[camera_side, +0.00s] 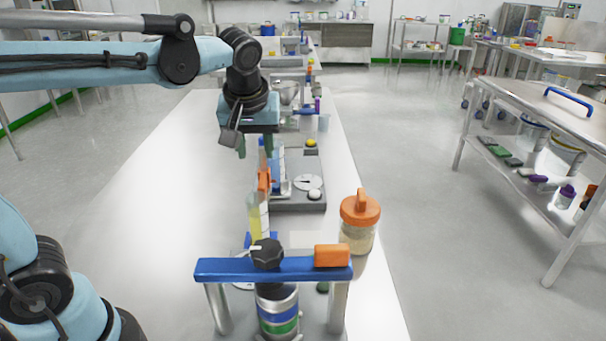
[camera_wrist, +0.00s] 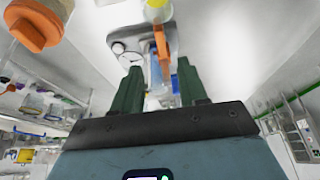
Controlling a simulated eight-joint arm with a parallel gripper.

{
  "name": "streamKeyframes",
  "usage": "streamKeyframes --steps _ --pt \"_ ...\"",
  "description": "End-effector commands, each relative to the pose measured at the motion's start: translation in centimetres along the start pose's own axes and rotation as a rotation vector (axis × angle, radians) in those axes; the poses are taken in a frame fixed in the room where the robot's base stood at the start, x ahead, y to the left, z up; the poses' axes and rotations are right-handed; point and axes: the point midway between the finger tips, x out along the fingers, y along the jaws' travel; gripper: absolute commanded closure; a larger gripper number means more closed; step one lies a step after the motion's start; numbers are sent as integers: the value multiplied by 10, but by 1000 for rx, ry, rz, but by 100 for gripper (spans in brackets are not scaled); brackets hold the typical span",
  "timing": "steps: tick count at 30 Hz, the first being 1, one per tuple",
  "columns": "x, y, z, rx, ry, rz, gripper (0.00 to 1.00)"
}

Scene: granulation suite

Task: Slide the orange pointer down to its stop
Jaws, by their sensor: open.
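The orange pointer (camera_side: 264,181) stands out from an upright fixture on the bench, beside a blue and white column (camera_side: 278,162). In the wrist view the pointer (camera_wrist: 161,42) lies ahead of my fingers, roughly in line with the gap between them. My gripper (camera_side: 254,148) hangs above and behind the pointer in the side view. Its two green fingers are apart with nothing between them, and it also shows in the wrist view (camera_wrist: 158,78). I see no contact with the pointer. The pointer's stop cannot be made out.
A grey base with a white dial (camera_side: 308,182) is beside the column. A clear container with yellow contents (camera_side: 258,218) stands in front. An orange-lidded jar (camera_side: 359,228) and a blue-barred frame (camera_side: 225,269) are nearer the camera. The bench's left side (camera_side: 150,210) is clear.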

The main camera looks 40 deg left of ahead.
Motion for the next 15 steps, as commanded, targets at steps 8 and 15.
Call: streamKeyframes --steps 8,15 --pt "38 0 0 -2 0 0 57" --pt "76 0 0 -2 0 1 57"
